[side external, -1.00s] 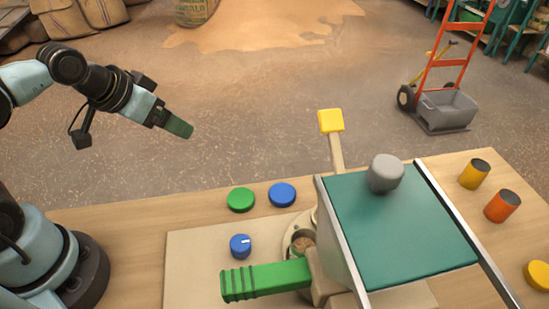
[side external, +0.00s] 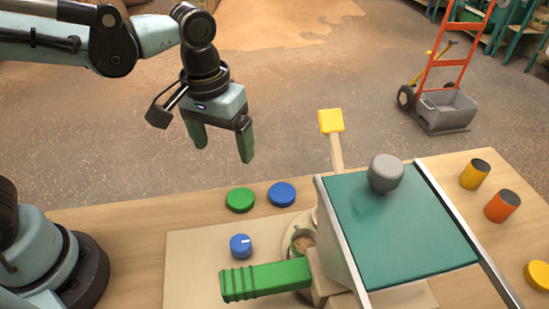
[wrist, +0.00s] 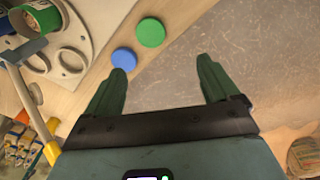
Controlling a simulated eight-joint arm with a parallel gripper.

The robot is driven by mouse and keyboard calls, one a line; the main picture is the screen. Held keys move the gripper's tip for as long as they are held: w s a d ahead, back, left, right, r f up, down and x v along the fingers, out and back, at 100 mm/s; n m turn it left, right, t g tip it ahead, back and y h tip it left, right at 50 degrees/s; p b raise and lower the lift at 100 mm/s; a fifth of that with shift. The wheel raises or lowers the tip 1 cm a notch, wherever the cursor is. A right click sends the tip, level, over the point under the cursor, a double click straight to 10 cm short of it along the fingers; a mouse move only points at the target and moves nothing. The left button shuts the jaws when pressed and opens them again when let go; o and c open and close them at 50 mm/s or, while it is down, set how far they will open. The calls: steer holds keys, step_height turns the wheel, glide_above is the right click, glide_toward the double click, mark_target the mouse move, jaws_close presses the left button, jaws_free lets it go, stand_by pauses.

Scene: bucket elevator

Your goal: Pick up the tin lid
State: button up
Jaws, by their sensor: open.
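Round flat discs that look like lids lie on the wooden table: a green lid (side external: 240,199) and, just right of it, a blue lid (side external: 282,194). A yellow lid (side external: 538,275) lies at the far right edge. Which one is the tin lid, I cannot tell. My gripper (side external: 223,152) points down, open and empty, above the table's back edge near the green lid. In the wrist view my gripper (wrist: 162,68) has nothing between its fingers; the green lid (wrist: 151,32) and blue lid (wrist: 124,59) lie beyond the left fingertip.
A green tin (wrist: 40,16) with brown contents sits in a holed plate (wrist: 70,62). A teal-topped hopper (side external: 400,230) bears a grey knob (side external: 385,173); a yellow-ended lever (side external: 331,121) rises behind. A green handle (side external: 265,280) and blue dial (side external: 241,245) stand in front. Yellow (side external: 475,174) and orange (side external: 502,206) tins stand right.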

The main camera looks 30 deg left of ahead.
steer(key=d, duration=0.2)
glide_above(240, 198)
steer(key=shift+g, duration=0.4)
steer(key=f, duration=0.7)
steer(key=shift+s+a+f, duration=0.1)
steer(key=shift+a+f, duration=0.05)
steer(key=shift+a, duration=0.05)
steer(key=shift+d+f, duration=0.2)
steer(key=shift+f, duration=2.5)
steer(key=shift+c, duration=0.4)
steer(key=c, duration=1)
steer(key=shift+r, duration=0.1)
